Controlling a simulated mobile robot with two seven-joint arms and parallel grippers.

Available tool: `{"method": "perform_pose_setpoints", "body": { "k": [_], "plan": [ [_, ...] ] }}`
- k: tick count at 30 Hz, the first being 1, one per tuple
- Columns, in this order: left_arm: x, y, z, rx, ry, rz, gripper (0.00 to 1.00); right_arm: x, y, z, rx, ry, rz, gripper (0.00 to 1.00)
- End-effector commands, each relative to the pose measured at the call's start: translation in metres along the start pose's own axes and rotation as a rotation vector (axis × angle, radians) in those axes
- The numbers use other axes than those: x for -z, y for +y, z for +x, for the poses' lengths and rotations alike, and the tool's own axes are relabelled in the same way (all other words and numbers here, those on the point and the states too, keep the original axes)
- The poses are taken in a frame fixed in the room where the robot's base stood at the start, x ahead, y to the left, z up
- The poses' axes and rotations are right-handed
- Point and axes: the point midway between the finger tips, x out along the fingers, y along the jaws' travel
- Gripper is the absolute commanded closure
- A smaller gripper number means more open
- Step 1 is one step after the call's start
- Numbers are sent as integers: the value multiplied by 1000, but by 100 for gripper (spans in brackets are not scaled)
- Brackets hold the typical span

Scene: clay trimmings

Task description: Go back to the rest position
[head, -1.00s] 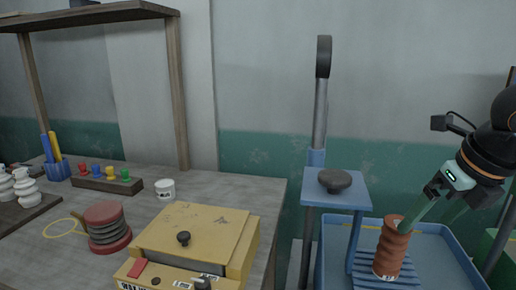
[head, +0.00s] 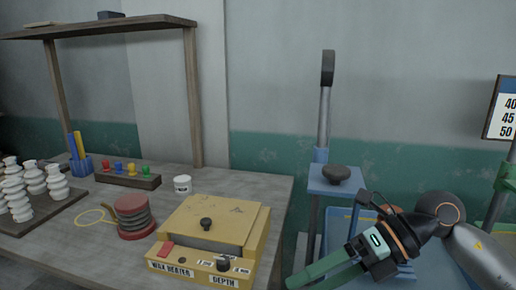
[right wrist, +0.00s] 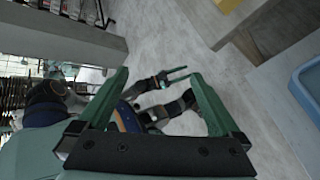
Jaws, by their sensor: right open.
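My right gripper (head: 292,284) comes in from the right in the head view, its green fingers pointing left and slightly down in front of the blue stand. In the right wrist view the two fingers of my right gripper (right wrist: 160,72) are spread apart with nothing between them. What looks like my left gripper (right wrist: 176,76) shows small and dark above the floor in the right wrist view; I cannot tell whether its fingers are open. The reddish-brown ribbed piece is largely hidden behind my right wrist in the head view.
The blue stand (head: 337,187) with a black knob and the blue tray (head: 340,222) are close behind my right arm. The yellow wax heater (head: 208,228), a red ribbed stack (head: 135,217) and white ribbed pieces (head: 15,192) stand on the grey table (head: 70,262).

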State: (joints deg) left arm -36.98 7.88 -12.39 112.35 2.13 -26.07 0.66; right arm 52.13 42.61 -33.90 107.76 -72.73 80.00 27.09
Motion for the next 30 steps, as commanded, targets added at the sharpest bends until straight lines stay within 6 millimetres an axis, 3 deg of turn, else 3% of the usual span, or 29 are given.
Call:
{"method": "perform_pose_setpoints", "body": {
  "k": [3, 6, 11, 14, 17, 20, 24, 27, 30],
  "plan": [
    [2, 0, -7, 3, -10, -1, 50, -2, 34, 26, -317, -59, 109, 0],
    [4, 0, -12, 5, -14, -2, 50, -11, 53, 31, -552, -148, 237, 0],
    [7, -1, -20, 8, -18, -5, 50, -32, 50, 25, -865, -343, 519, 0],
    [10, -1, -26, 11, -18, -7, 50, -42, 26, 18, -1011, -490, 739, 0],
    [13, -3, -30, 15, -16, -8, 50, -42, -15, 16, -1109, -649, 988, 0],
    [16, -5, -34, 21, -18, -9, 50, -27, -68, 21, -1156, -811, 1263, 0],
    [19, -8, -38, 29, -22, -10, 50, 24, -144, 41, -1131, -1022, 1670, 0],
    [22, -9, -42, 32, -20, -10, 50, 76, -186, 62, -1060, -1140, 1941, 0],
    [26, -9, -44, 32, -15, -10, 50, 133, -214, 83, -964, -1226, 2182, 0]
  ]
}}
